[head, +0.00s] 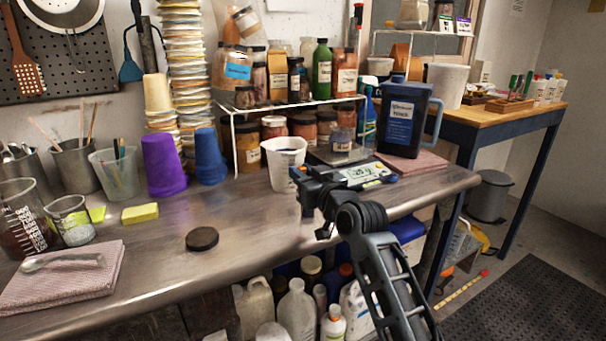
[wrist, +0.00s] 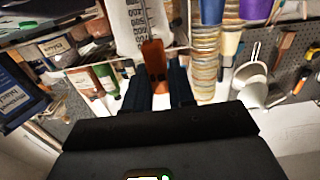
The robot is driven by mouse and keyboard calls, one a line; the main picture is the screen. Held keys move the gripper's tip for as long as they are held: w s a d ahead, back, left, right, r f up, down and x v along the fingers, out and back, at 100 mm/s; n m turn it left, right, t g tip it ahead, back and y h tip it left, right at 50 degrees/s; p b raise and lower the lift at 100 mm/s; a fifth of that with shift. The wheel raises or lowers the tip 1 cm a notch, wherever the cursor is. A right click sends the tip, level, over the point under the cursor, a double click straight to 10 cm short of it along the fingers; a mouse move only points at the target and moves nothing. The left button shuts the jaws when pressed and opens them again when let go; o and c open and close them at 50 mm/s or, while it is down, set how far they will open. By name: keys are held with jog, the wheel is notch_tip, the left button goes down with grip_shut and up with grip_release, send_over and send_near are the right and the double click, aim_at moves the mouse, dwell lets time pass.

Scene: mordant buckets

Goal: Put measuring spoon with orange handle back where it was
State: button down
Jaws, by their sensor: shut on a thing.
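My gripper (wrist: 158,80) is shut on the orange handle of the measuring spoon (wrist: 153,57), which shows between the two dark fingers in the wrist view. The spoon's bowl is hidden. A white measuring beaker with printed marks (wrist: 142,25) is just beyond the handle there; I cannot tell whether the spoon touches it or is in it. In the head view my gripper (head: 303,196) is at the bench's front, just in front of the white beaker (head: 285,166). The orange handle is not distinguishable in that view.
A digital scale (head: 355,176) with a jar (head: 342,140) is right of the beaker. A big blue jug (head: 405,118) stands farther right. A black disc (head: 202,239) lies on the bench (head: 165,268). A metal spoon (head: 60,262) rests on a folded cloth (head: 75,287). The front middle is mostly clear.

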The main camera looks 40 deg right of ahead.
jog(key=c, duration=1)
grip_release()
jog(key=shift+o, duration=0.2)
jog(key=shift+r, duration=0.1)
jog(key=v, duration=1.2)
jog(key=shift+b, duration=0.45)
